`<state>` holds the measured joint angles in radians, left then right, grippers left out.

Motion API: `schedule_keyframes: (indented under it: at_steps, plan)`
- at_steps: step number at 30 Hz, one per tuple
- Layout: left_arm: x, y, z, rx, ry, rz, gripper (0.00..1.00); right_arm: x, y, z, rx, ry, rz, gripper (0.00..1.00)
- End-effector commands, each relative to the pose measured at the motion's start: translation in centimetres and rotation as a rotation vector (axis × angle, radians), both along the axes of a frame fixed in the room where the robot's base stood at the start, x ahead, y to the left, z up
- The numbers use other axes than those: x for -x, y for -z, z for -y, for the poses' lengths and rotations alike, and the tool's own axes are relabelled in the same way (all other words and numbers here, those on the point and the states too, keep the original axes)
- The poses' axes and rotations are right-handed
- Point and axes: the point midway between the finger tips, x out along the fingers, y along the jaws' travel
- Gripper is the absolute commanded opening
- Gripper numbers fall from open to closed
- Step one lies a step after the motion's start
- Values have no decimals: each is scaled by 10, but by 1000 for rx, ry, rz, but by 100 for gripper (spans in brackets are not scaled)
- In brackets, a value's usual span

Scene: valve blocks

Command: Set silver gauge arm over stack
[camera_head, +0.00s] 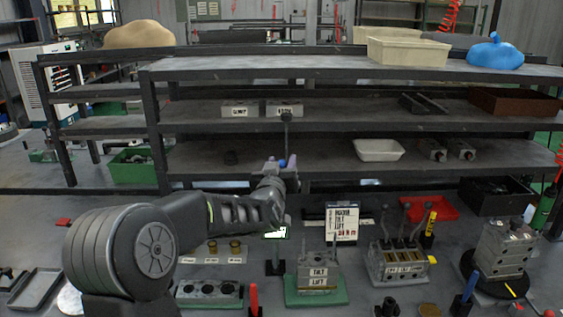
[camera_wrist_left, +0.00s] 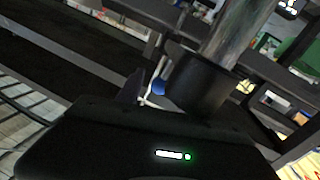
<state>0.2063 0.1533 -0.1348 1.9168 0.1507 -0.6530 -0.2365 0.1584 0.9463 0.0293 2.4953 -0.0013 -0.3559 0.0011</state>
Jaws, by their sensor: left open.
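My left gripper (camera_head: 281,163) is open, raised above the bench in front of the lower shelf, with a small blue part showing at its jaws. A thin dark upright rod with a round knob (camera_head: 286,117) rises just behind or at it; I cannot tell if they touch. In the left wrist view a silver cylinder in a black collar (camera_wrist_left: 198,85) stands close beyond the gripper body, with a blue ball (camera_wrist_left: 158,87) beside it. I cannot tell which part is the silver gauge arm. A stack of grey blocks (camera_head: 500,250) stands on a round black base at right. My right gripper is not in view.
A grey block labelled TILT and LIFT (camera_head: 318,272) sits on a green plate. A lever valve block (camera_head: 397,262), a white sign (camera_head: 342,222) and a red tray (camera_head: 432,208) stand nearby. A dark stand (camera_head: 275,266) is below my gripper. Shelves (camera_head: 345,155) close off the back.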

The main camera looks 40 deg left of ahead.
Motion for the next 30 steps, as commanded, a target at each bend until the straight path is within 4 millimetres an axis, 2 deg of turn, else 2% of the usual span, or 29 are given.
schedule_keyframes:
  at_steps: [6,22,30]
  plan:
    - [0,0,0,0,0,0,44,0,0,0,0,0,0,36]
    - [0,0,0,0,0,0,0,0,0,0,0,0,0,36]
    - [0,0,0,0,0,0,0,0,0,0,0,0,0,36]
